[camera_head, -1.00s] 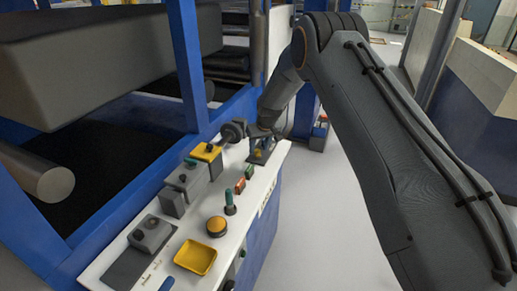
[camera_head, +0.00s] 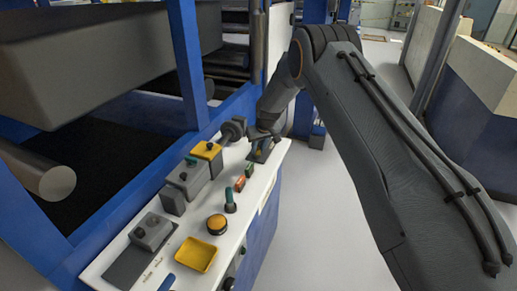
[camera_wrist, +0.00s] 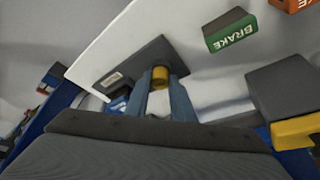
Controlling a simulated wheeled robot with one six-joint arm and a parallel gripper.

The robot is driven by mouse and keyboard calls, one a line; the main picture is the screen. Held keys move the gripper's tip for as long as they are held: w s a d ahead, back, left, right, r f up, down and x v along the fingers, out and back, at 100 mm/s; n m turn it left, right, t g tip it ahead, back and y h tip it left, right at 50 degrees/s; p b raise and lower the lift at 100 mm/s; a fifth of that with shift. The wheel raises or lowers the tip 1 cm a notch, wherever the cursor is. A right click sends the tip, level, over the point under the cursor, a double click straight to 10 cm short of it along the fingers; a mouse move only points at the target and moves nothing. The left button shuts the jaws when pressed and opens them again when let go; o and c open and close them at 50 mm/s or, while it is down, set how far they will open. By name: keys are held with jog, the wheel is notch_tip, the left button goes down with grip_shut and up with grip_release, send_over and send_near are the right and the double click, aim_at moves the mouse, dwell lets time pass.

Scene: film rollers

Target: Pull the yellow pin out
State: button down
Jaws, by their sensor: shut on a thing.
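The yellow pin (camera_wrist: 160,74) shows as a small yellow cylinder end in the wrist view, over a dark rectangular plate (camera_wrist: 124,66). My gripper (camera_wrist: 160,86) has one finger on each side of the pin and is shut on it. The fingers hide the pin's lower part, so I cannot tell how deep it sits. In the head view, my gripper (camera_head: 261,146) is at the far end of the white console (camera_head: 207,220), over the dark plate, and mostly hides the pin.
A green BRAKE block (camera_wrist: 229,31) and an orange-red block (camera_wrist: 291,3) are close by. A yellow-topped box (camera_head: 207,151), a teal lever (camera_head: 230,202), an orange button (camera_head: 216,224) and a yellow tray (camera_head: 197,254) are on the console. Blue machine frame stands left; open floor lies right.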

jog(key=shift+r+b, duration=0.55)
jog(key=shift+r, duration=0.25)
jog(key=c, duration=1.5)
grip_release()
jog(key=shift+r, duration=0.15)
jog(key=shift+b+v, duration=1.15)
jog(key=shift+v, duration=2.7)
